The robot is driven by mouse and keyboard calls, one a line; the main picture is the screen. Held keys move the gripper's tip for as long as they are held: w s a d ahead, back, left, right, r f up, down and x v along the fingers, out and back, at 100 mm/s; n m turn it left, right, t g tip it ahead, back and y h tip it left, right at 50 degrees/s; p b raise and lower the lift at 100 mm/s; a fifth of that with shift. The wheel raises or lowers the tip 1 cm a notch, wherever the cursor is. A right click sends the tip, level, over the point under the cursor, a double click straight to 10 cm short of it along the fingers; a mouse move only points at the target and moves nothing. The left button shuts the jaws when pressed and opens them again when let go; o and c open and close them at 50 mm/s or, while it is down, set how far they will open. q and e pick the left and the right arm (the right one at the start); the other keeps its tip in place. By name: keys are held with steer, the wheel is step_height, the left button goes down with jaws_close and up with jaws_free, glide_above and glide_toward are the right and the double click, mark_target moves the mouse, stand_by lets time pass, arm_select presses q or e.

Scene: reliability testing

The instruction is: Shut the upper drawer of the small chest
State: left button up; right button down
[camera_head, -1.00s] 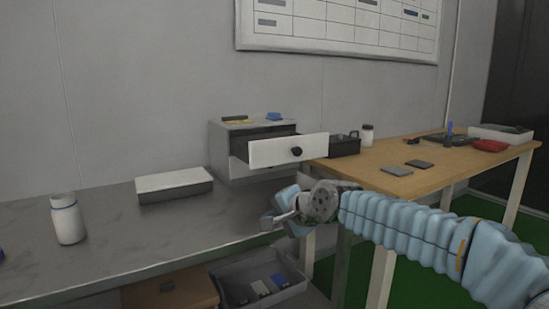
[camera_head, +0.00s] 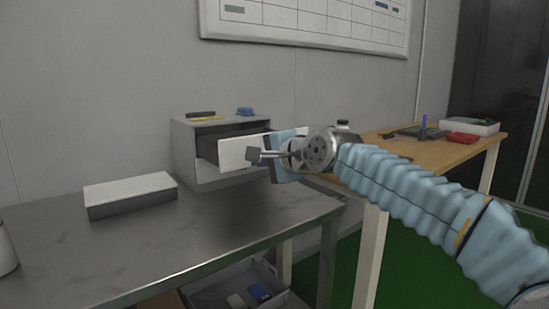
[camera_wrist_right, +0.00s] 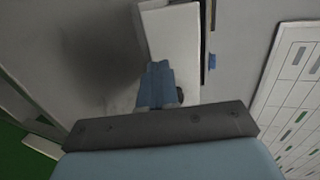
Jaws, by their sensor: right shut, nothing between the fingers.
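The small grey chest (camera_head: 184,160) stands at the back of the metal bench in the head view. Its upper drawer is pulled out, with a white front (camera_head: 232,153) and a visible gap behind it. The lower drawer (camera_head: 212,178) looks closed. My right gripper (camera_head: 270,148) is in front of the right part of the upper drawer front and hides its knob. In the right wrist view, the shut, empty blue fingers (camera_wrist_right: 158,76) overlap the white drawer front (camera_wrist_right: 175,45), close to the dark knob (camera_wrist_right: 180,95). I cannot tell if they touch. My left gripper is not in view.
A white-lidded box (camera_head: 130,195) lies on the bench left of the chest. A blue item (camera_head: 245,111) and a yellow-and-black item (camera_head: 203,116) lie on the chest top. A wooden table (camera_head: 440,150) with tools stands at right.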

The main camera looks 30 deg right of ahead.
mark_target(241, 156)
steer(key=shift+r+x, duration=0.2)
steer(key=shift+x, duration=0.65)
steer(key=shift+r+x, duration=0.2)
steer(key=shift+x, duration=0.7)
steer(key=shift+r+x, duration=0.2)
steer(key=shift+x, duration=0.65)
steer(key=shift+w, duration=0.2)
steer(key=w+p, duration=0.2)
steer(key=w, duration=0.1)
steer(key=w+p, duration=0.2)
steer(key=w, duration=0.1)
steer(key=w+p, duration=0.2)
steer(key=w, duration=0.1)
steer(key=shift+w+a+r, duration=0.25)
steer(key=shift+w+a, duration=0.05)
steer(key=shift+a, duration=0.1)
steer(key=w+p, duration=0.1)
steer(key=w, duration=0.1)
steer(key=w+p, duration=0.1)
steer(key=w, duration=0.2)
steer(key=shift+w+a+f+p, duration=0.2)
steer(key=shift+w+p, duration=0.1)
steer(key=shift+p, duration=0.1)
steer(key=shift+w, duration=0.6)
steer(key=shift+r, duration=0.1)
